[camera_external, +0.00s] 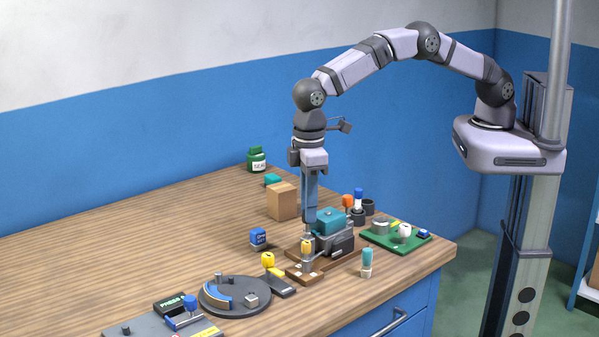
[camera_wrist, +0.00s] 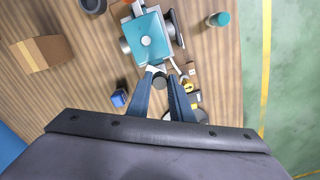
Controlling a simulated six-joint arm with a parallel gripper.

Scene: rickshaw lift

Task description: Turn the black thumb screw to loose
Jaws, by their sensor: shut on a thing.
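My gripper (camera_external: 310,220) points straight down over the front right of the table, just beside the teal-topped device (camera_external: 330,222). In the wrist view, my gripper (camera_wrist: 161,72) has its two blue-grey fingers close together around a small dark piece (camera_wrist: 160,83). This appears to be the black thumb screw, though it is mostly hidden by the fingers and too small to make out clearly. The device's teal block (camera_wrist: 145,40) lies just beyond the fingertips there. A yellow-topped part (camera_external: 306,247) on a brown base stands just below the fingers in the external view.
A round grey dial plate (camera_external: 234,297) and a yellow knob (camera_external: 268,260) stand to the left. A teal-capped vial (camera_external: 367,262) stands near the front edge.

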